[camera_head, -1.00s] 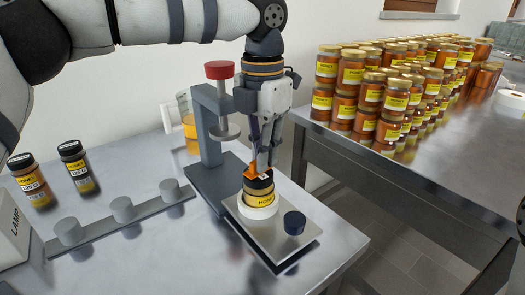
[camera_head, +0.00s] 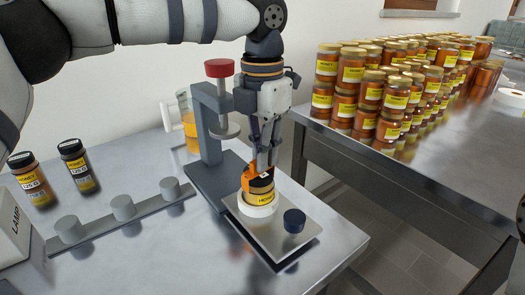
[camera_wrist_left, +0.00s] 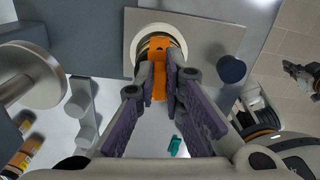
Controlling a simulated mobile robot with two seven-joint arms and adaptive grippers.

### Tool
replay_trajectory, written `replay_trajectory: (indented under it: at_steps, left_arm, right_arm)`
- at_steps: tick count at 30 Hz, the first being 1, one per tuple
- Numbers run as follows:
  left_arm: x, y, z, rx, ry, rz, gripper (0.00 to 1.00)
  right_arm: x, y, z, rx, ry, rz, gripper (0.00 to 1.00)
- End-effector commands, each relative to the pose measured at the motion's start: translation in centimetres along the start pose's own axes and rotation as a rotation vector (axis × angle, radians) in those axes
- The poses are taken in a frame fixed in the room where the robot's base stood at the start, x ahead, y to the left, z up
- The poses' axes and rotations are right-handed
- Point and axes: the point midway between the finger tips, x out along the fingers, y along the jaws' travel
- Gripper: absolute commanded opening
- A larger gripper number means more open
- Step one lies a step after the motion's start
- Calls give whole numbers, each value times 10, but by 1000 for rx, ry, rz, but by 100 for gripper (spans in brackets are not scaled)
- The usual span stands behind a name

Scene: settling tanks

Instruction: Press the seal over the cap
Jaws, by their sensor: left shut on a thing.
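A honey jar (camera_head: 260,197) with a dark cap and yellow label stands upright in a white ring (camera_head: 259,211) on a metal plate. An orange seal (camera_head: 249,180) lies at the cap and hangs down the jar's side; it also shows in the left wrist view (camera_wrist_left: 160,85). My left gripper (camera_head: 263,172) points down right above the cap. It is shut on the seal, and its fingers hide part of the cap. I cannot tell if the seal lies flat. What looks like my right gripper (camera_wrist_left: 303,77) is small at the right of the left wrist view, its jaws unclear.
A press stand with a red knob (camera_head: 219,69) rises close behind my left gripper. A dark knob (camera_head: 294,220) is on the plate's right side. Two dark-capped jars (camera_head: 77,167) and a rail of grey pegs (camera_head: 122,208) are at left. Many honey jars crowd the right table.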

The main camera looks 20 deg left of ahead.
Motion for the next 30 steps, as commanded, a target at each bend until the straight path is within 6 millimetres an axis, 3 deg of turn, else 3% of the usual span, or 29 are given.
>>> replay_trajectory:
  at_steps: [4, 21, 30]
  left_arm:
    - [-2, 0, 0, 0, 4, -1, 0]
    - [-54, 0, 0, 0, 1, 0, 0]
    - [-59, 0, 0, 1, 3, -1, 0]
  right_arm:
    - [1, 0, 0, 0, -2, 0, 0]
    - [0, 0, 0, 0, -1, 0, 0]
    - [0, 0, 0, 0, -1, 0, 0]
